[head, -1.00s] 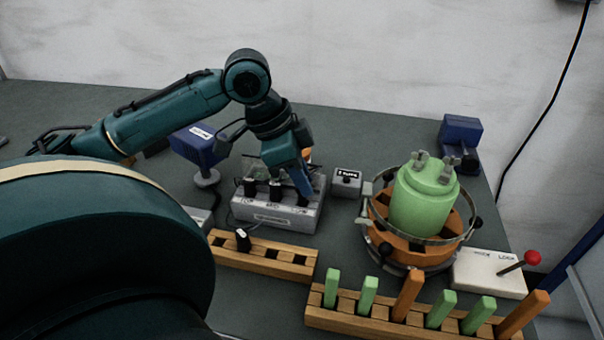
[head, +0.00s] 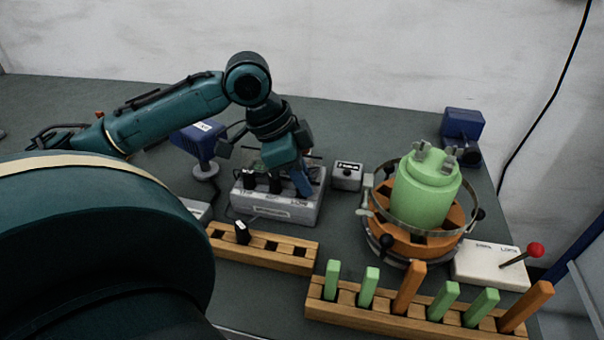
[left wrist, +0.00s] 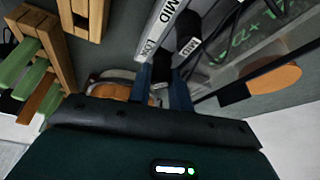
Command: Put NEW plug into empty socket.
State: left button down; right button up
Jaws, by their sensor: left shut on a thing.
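The grey socket block (head: 275,209) stands on the bench in the head view, with black plugs in its left socket (head: 249,180) and middle socket (head: 275,184). My left gripper (head: 303,190) is at the block's right end, pointing down over the LOW socket. In the left wrist view its blue fingers (left wrist: 162,85) are shut on a black plug (left wrist: 160,70), beside the LOW label. The fingers hide the plug's lower end, so I cannot tell whether it is seated. My right gripper is not in view.
A wooden rack (head: 290,255) with one black plug (head: 242,232) lies in front of the block. A small grey box (head: 347,176) is just right of it. A green canister (head: 425,190) in an orange stand and a rack of green and orange pegs (head: 360,318) are further right.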

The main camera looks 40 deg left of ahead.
pick_arm(q)
jog(key=c, duration=1.2)
grip_release()
jog(key=shift+r, duration=0.1)
jog(key=shift+c, duration=0.8)
jog(key=shift+o, duration=0.2)
jog(key=shift+w+a, duration=0.1)
jog(key=shift+o, duration=1)
jog(key=shift+r+p, duration=1.15)
jog(key=shift+p, duration=0.15)
